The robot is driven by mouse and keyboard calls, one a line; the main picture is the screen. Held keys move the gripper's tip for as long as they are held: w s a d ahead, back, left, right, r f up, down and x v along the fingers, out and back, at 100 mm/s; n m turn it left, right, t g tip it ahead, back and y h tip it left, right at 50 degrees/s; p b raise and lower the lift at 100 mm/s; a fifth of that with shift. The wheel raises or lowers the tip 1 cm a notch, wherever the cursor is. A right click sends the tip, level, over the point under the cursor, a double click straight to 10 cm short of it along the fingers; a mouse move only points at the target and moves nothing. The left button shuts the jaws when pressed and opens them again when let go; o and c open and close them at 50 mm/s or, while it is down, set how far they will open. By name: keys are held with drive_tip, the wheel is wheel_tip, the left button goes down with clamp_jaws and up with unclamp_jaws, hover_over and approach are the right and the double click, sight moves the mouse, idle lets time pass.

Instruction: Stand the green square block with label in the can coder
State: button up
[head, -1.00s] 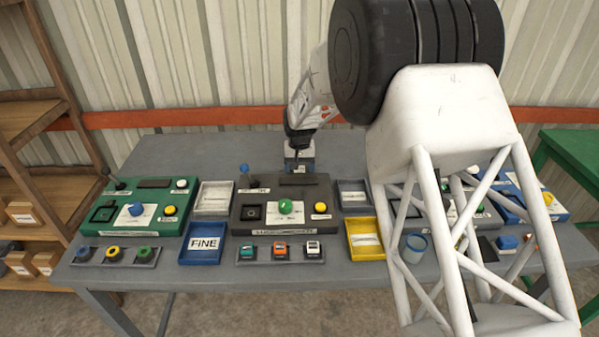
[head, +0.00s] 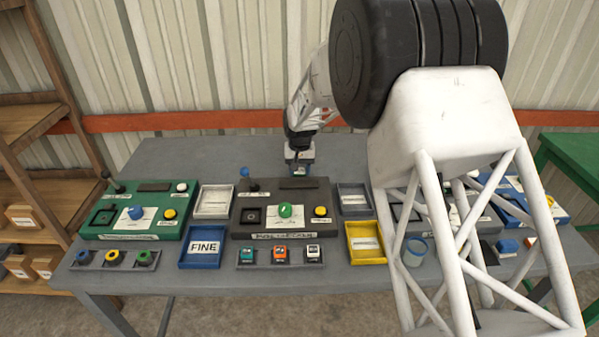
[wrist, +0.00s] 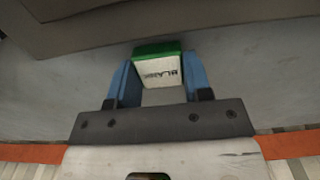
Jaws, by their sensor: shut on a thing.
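My gripper (head: 299,168) is at the back of the middle dark machine, near the table's rear. In the wrist view its blue fingers (wrist: 160,85) are shut on the green square block (wrist: 158,47), which has a white label with dark lettering on its face. In the head view the block is too small or hidden to make out. Several machines stand on the table; the dark middle one (head: 256,220) has a square recess, a green knob and a yellow button. I cannot read its nameplate well enough to tell whether it is the can coder.
A green machine (head: 106,222) stands left; a grey one is partly behind my arm. A blue FINE tray (head: 205,264), a yellow tray (head: 366,260) and grey trays lie between them. Small blocks sit in holders (head: 263,265) in front. The table's rear left (head: 190,155) is clear.

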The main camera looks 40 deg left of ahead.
sight(300, 171)
wheel_tip(300, 171, up, 9)
drive_tip(key=shift+r, duration=0.1)
idle(0.4)
idle(0.8)
drive_tip(key=w+d+f+m, duration=0.2)
drive_tip(key=w+d+m, duration=0.4)
drive_tip(key=w+d, duration=3.2)
drive_tip(key=w+d+m, duration=0.1)
drive_tip(key=w+d, duration=0.3)
drive_tip(key=d, duration=0.4)
drive_tip(key=w+d+m, duration=0.1)
drive_tip(key=w+d, duration=0.4)
drive_tip(key=d, duration=0.4)
drive_tip(key=w+d+f+m, duration=0.1)
drive_tip(key=w+d, duration=0.3)
drive_tip(key=d, duration=0.4)
drive_tip(key=shift+w+d+f+m, duration=0.1)
drive_tip(key=shift+w+d+m, duration=0.25)
drive_tip(key=shift+m, duration=0.05)
drive_tip(key=w+d+f, duration=0.1)
drive_tip(key=d+f, duration=0.1)
drive_tip(key=d, duration=0.8)
drive_tip(key=s+d+f, duration=0.3)
drive_tip(key=d+f, duration=0.1)
drive_tip(key=f, duration=0.1)
drive_tip(key=shift+f+n, duration=0.15)
drive_tip(key=shift+n, duration=0.25)
